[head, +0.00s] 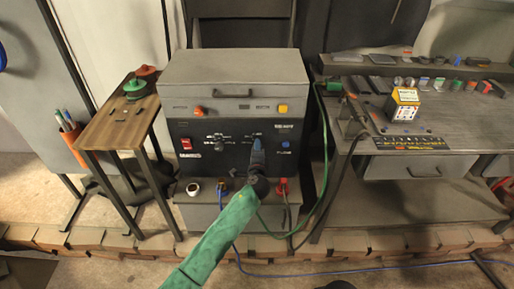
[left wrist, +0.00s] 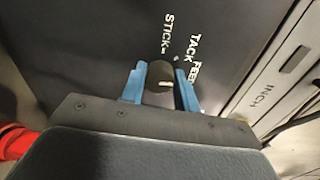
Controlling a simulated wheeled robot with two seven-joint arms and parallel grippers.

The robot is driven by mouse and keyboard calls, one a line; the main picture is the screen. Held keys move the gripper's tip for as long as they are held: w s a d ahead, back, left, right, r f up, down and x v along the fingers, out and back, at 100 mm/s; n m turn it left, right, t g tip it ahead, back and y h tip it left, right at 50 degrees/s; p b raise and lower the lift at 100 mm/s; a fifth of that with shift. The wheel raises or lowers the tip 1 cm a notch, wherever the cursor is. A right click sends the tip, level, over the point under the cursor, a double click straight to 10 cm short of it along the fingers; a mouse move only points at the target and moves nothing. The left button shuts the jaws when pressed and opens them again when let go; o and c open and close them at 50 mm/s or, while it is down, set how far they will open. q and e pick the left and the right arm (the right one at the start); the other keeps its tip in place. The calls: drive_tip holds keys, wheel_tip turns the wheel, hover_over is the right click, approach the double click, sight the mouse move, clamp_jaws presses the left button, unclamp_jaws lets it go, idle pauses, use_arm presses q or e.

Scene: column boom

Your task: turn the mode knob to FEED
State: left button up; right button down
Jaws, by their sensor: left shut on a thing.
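The welder's dark front panel (head: 235,163) faces me. My left gripper (head: 257,148) reaches the right half of the panel, hiding the mode knob in the head view. In the left wrist view the dark round mode knob (left wrist: 159,77) sits between the two blue fingers of my left gripper (left wrist: 160,84), which is shut on it. A short pale mark shows on the knob, toward its lower right side. The printed words STICK, TACK and FEED (left wrist: 194,72) stand around the knob; FEED is partly covered by the right finger.
A red switch (head: 186,143) is at the panel's left, and a second knob (head: 218,144) left of my gripper. Cables hang from the sockets below. A small side table (head: 115,125) stands left; a workbench (head: 440,105) with tools stands right.

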use_arm(q)
drive_tip(key=shift+m, duration=0.5)
use_arm(e)
drive_tip(key=shift+s+d+r, duration=0.25)
drive_tip(key=shift+s+d, duration=0.05)
drive_tip(key=shift+d, duration=0.15)
use_arm(q)
drive_tip(key=shift+f, duration=0.1)
use_arm(e)
drive_tip(key=shift+s, duration=0.1)
use_arm(q)
drive_tip(key=o, duration=1)
drive_tip(key=shift+c, duration=0.2)
